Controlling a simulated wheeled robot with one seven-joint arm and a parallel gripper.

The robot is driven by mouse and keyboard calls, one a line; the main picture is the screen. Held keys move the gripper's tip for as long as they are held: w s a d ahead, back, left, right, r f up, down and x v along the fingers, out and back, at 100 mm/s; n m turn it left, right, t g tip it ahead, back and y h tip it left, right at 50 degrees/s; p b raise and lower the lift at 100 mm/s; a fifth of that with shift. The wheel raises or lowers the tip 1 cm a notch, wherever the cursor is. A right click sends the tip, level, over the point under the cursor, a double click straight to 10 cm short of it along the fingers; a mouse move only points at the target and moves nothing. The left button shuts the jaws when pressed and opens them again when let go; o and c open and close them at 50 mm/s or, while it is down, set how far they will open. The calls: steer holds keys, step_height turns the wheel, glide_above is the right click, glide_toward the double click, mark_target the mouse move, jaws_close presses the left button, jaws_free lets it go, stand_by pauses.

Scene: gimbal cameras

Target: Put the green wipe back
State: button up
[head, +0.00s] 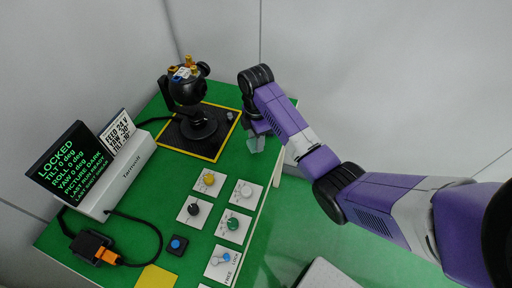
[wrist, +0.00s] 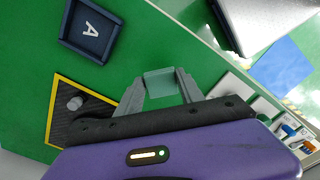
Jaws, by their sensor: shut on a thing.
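My gripper (wrist: 160,78) is shut on a small pale green, see-through square, the green wipe (wrist: 161,85), held between its two grey fingers. In the head view my gripper (head: 257,138) hangs over the table's right edge, beside the black mat, with the pale wipe (head: 256,145) at its tip. In the wrist view a dark blue square tray marked A (wrist: 88,30) lies on the green table, apart from my gripper. I cannot make out this tray in the head view.
A black gimbal camera (head: 200,122) stands on a yellow-edged mat (head: 216,150). Several knob plates (head: 233,226) line the table's right side. A display (head: 65,163) and a yellow square (head: 156,277) are at the left and front. Bare green table (head: 140,190) lies between.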

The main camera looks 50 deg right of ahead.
steer(key=shift+f, duration=2.15)
steer(key=o, duration=1.2)
steer(key=shift+f, duration=0.1)
step_height(320, 180, up, 11)
steer(key=shift+r, duration=0.15)
steer(key=shift+r+p, duration=0.45)
steer(key=shift+p, duration=0.25)
